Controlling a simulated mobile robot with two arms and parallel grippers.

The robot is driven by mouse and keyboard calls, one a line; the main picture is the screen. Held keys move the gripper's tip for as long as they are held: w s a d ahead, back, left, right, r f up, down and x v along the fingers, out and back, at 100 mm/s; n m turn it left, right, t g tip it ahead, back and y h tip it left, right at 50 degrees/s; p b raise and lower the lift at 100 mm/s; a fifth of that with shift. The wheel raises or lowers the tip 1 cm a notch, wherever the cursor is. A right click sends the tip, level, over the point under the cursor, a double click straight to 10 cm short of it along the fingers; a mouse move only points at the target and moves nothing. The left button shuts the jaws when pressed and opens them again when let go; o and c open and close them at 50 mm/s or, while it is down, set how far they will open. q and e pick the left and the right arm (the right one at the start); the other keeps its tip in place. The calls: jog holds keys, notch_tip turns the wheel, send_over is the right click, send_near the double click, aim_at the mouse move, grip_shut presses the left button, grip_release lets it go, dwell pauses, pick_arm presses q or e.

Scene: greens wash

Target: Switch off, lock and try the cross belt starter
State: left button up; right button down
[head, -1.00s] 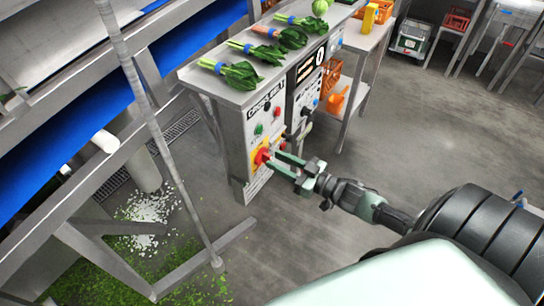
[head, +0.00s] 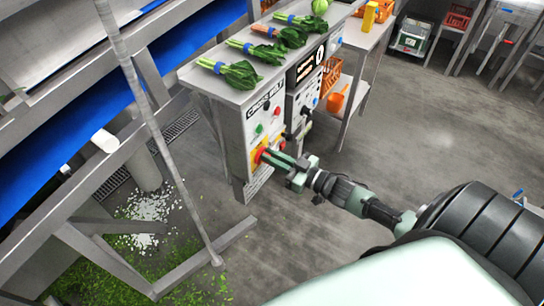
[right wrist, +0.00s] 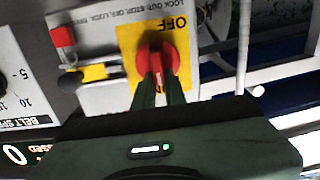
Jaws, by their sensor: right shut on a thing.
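The cross belt starter (head: 263,115) is a grey upright box with its name on a label, a green button (head: 259,129) and a red button (head: 276,112). Its red rotary handle (right wrist: 157,55) sits on a yellow plate (right wrist: 128,42) marked OFF in the right wrist view. My right gripper (head: 272,157) is shut on this handle, one finger on each side. The fingers hide part of the handle, and I cannot tell which position it points to. My left gripper is not in view.
A second control panel (head: 303,95) stands right beside the starter. Bunched greens (head: 237,74) lie on the steel shelf (head: 205,80) above. A sloping steel pole and frame leg (head: 205,268) stand at the left. The floor to the right (head: 430,135) is clear.

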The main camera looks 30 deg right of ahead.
jog(key=n, duration=0.4)
jog(key=a+f+n+b, duration=0.1)
jog(key=n, duration=0.3)
jog(key=n+b, duration=0.1)
jog(key=n, duration=0.4)
jog(key=shift+s+a+f, duration=0.15)
jog(key=shift+s+a, duration=0.1)
jog(key=shift+s, duration=0.1)
jog(key=n+b, duration=0.1)
jog(key=n, duration=0.1)
jog(key=n+b, duration=0.1)
jog(key=n, duration=0.1)
jog(key=shift+a+f+n, duration=0.1)
jog(key=shift+f+n, duration=0.25)
jog(key=shift+n, duration=0.05)
jog(key=c, duration=1.5)
grip_release()
